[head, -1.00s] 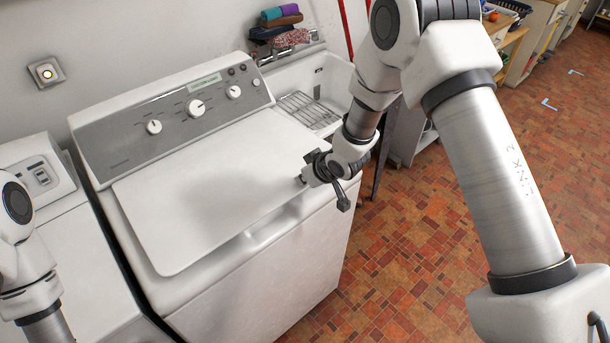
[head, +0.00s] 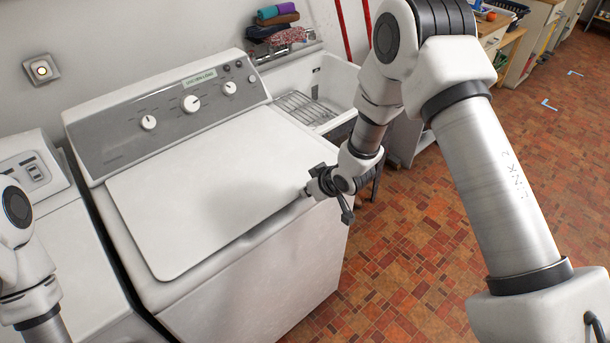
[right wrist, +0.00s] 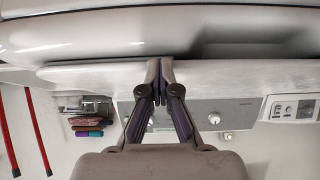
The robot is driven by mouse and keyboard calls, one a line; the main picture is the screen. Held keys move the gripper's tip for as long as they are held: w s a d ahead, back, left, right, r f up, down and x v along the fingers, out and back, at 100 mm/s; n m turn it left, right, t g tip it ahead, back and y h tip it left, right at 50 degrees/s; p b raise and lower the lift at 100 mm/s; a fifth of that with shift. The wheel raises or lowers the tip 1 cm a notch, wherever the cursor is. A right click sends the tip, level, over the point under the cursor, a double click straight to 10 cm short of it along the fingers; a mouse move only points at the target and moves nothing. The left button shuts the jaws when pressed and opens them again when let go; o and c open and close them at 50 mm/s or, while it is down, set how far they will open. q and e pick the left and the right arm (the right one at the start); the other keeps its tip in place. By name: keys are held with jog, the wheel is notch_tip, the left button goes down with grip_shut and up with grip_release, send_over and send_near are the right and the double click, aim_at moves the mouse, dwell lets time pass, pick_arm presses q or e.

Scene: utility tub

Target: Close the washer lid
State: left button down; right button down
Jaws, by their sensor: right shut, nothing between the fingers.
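The washer (head: 250,285) is a white top loader with a grey control panel. Its white lid (head: 200,200) lies down over the top, almost flat. A thin dark line runs under part of its front edge, and I cannot tell whether it is fully seated. My right gripper (head: 308,191) is shut and empty at the lid's front right corner. In the right wrist view, the shut fingertips (right wrist: 160,66) overlap the lid's edge (right wrist: 225,76); contact is hard to tell. My left arm shows at the left edge, but its gripper is out of view.
A white utility sink (head: 335,85) with a wire rack (head: 305,108) stands right of the washer. Folded cloths (head: 278,25) lie behind it. Another white appliance (head: 75,250) stands close on the left. Brick-patterned floor (head: 420,270) is open at right.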

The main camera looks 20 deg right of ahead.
jog(key=shift+w+r+p, duration=0.2)
jog(key=shift+r+p, duration=0.75)
jog(key=shift+w+r+p, duration=0.15)
jog(key=shift+r+p, duration=0.8)
jog(key=s+f+b+v, duration=0.1)
jog(key=b+v, duration=0.2)
jog(key=v, duration=0.7)
jog(key=shift+d+r, duration=0.2)
jog(key=shift+r, duration=0.05)
